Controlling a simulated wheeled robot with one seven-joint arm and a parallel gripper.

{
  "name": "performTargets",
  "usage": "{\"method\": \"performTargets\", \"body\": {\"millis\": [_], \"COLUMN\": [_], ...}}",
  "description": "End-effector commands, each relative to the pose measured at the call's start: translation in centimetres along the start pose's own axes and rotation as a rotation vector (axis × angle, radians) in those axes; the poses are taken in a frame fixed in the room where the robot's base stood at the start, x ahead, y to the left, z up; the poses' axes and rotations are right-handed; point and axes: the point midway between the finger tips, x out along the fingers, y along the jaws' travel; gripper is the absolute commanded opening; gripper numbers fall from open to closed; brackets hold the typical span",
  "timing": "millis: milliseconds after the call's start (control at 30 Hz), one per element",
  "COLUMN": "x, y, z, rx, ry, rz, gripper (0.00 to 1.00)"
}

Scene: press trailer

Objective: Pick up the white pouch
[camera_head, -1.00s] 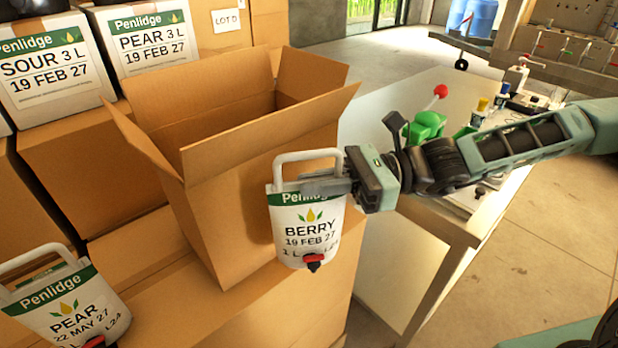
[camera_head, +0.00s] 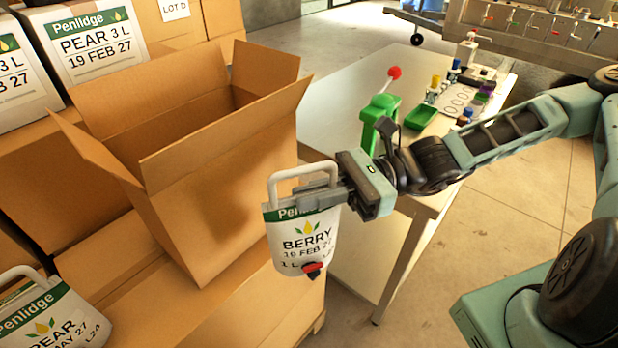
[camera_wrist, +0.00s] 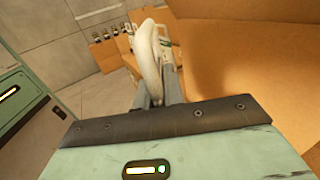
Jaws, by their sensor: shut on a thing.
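The white pouch (camera_head: 303,247) has a green band, the label "BERRY 19 FEB 27", a red and black tap at its lower edge and a white loop handle at its top. My gripper (camera_head: 318,196) is shut on this pouch just below the handle, coming from the right. The pouch hangs upright in front of the open carton's right side. In the wrist view the handle (camera_wrist: 149,58) stands up between my fingers, and most of the pouch body is hidden. A second white pouch (camera_head: 48,318), labelled "PEAR", is at the lower left, partly out of frame.
An open, tall cardboard carton (camera_head: 215,185) with raised flaps stands left of my gripper on other boxes. Closed labelled cartons (camera_head: 95,45) are behind it. A white table (camera_head: 345,98) with a green device (camera_head: 378,118) and bottles is behind my arm. Floor at right is open.

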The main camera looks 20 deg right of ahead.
Motion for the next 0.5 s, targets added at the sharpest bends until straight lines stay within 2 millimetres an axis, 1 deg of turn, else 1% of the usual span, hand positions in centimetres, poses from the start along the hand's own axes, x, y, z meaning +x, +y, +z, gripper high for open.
{"method": "performTargets", "body": {"millis": [33, 433, 500], "x": [-0.1, -0.7, -1.2], "y": [0.2, 2.0, 2.8], "z": [0.9, 0.8, 0.8], "rx": [0.003, 0.003, 0.004], "ry": [-0.006, -0.007, -0.005], "rz": [0.001, 0.007, 0.005], "gripper": [0.00, 0.00, 0.00]}}
